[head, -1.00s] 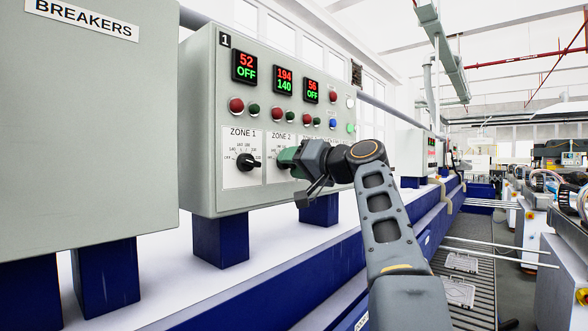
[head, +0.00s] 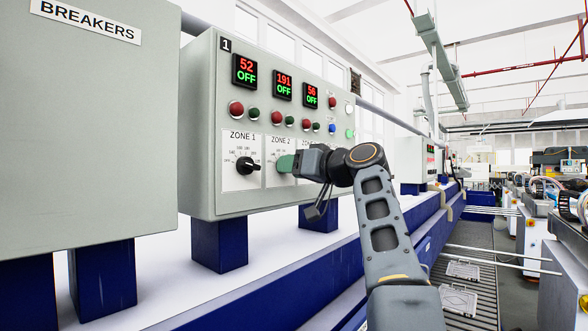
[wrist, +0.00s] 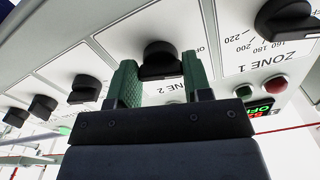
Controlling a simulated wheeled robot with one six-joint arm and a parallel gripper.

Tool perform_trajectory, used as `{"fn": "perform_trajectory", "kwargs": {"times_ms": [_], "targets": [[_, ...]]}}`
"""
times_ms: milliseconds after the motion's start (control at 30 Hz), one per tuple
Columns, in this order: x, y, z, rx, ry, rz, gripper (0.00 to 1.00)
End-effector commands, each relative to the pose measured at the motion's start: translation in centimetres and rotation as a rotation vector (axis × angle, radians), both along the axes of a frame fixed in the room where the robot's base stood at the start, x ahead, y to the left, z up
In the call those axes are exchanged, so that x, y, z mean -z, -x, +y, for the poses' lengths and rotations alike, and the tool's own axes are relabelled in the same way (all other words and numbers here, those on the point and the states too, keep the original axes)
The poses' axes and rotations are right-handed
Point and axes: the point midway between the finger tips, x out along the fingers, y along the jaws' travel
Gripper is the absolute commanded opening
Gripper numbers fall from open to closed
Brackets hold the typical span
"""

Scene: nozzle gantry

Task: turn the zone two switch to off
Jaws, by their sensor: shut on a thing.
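The zone two switch is a black knob (wrist: 160,50) on a white dial plate marked ZONE 2 (head: 280,145). My gripper (wrist: 159,66) has its green fingers on both sides of this knob, shut on it, in the wrist view. In the head view my gripper (head: 286,163) reaches the plate from the right and hides the knob and most of its dial. The zone two display (head: 284,85) reads 191 in red over OFF in green. Where the knob's pointer sits is hidden.
The zone one knob (head: 245,164) is close on the left, with its display (head: 245,71) reading 52 over OFF. Red and green buttons (head: 277,118) sit just above my gripper. A breaker cabinet (head: 85,150) stands at the left. More black knobs (wrist: 85,88) line the panel.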

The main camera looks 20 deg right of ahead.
Motion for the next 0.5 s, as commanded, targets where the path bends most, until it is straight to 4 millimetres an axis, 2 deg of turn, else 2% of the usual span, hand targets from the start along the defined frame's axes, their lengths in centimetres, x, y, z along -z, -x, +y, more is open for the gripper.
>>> {"fn": "perform_trajectory", "kwargs": {"times_ms": [300, 333, 500], "targets": [[0.01, -0.01, -0.02, 0.001, 0.004, -0.001, 0.22], [0.01, -0.01, -0.02, 0.001, 0.004, -0.001, 0.48], [0.00, 0.00, -0.02, 0.001, 0.003, -0.001, 0.64]]}}
